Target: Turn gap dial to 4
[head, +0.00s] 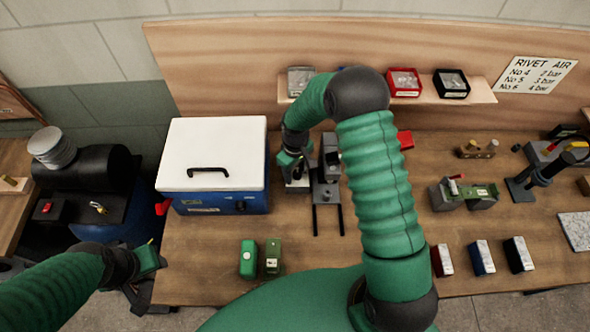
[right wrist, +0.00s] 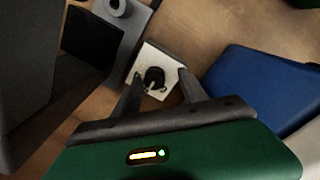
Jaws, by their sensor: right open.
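The gap dial (right wrist: 155,78) is a black knob on a pale square plate (right wrist: 168,66), seen in the right wrist view. My right gripper (right wrist: 159,80) is open, with one finger on each side of the knob; I cannot tell whether they touch it. The dial's markings are too small to read. In the head view my right gripper (head: 297,168) is over the left side of the grey bench tool (head: 327,180), and the knob is hidden there. My left gripper (head: 147,262) is low at the left, beside the bench's front edge, and its jaws are unclear.
A blue box with a white lid (head: 212,155) stands close left of my right gripper. Two green blocks (head: 248,258) lie near the front edge. A green clamp-like tool (head: 465,193) and several small boxes stand to the right. A shelf (head: 430,93) runs behind.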

